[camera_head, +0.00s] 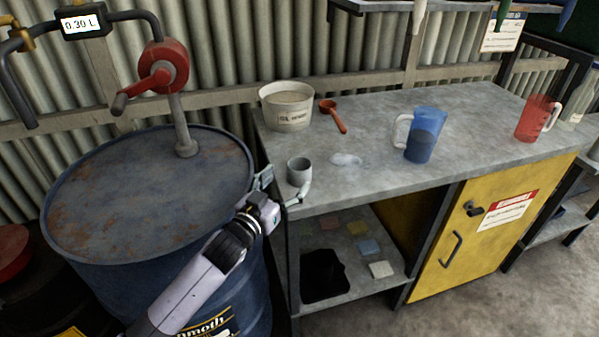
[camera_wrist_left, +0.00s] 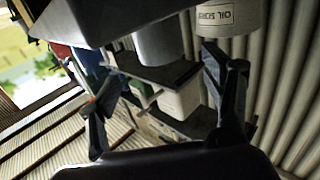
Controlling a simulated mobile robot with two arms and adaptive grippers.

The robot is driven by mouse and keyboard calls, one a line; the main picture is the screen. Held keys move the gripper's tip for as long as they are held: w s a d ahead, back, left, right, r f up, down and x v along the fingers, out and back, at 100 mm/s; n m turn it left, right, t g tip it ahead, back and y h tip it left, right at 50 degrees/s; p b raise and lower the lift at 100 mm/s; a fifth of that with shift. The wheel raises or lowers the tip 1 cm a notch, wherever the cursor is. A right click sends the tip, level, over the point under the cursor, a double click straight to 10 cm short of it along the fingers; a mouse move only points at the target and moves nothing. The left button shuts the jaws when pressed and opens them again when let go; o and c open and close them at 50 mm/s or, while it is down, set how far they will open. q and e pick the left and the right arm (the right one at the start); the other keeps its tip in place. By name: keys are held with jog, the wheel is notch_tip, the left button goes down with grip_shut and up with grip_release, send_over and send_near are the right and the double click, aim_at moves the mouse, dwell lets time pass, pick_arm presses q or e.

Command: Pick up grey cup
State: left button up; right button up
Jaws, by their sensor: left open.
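The small grey cup (camera_head: 299,171) stands upright on the grey workbench, near its front left corner. My right gripper is not in view.
On the workbench (camera_head: 375,113) are a white bucket (camera_head: 286,110), a red scoop (camera_head: 334,117), a blue jug (camera_head: 423,136) and a red jug (camera_head: 537,118). A blue drum (camera_head: 110,190) with a red-handled pump (camera_head: 163,68) stands close left. The lower shelf holds several coloured cloths.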

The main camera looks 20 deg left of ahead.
aim_at(294, 171)
pick_arm(q)
jog(key=w, duration=0.2)
jog(key=w+d, duration=0.1)
jog(key=w, duration=0.2)
jog(key=w+p, duration=0.1)
jog(key=w, duration=0.1)
jog(key=shift+w+d, duration=0.15)
jog(key=shift+w, duration=0.2)
jog(key=shift+s+r, duration=0.1)
jog(key=c, duration=1.4)
jog(key=shift+r, duration=0.1)
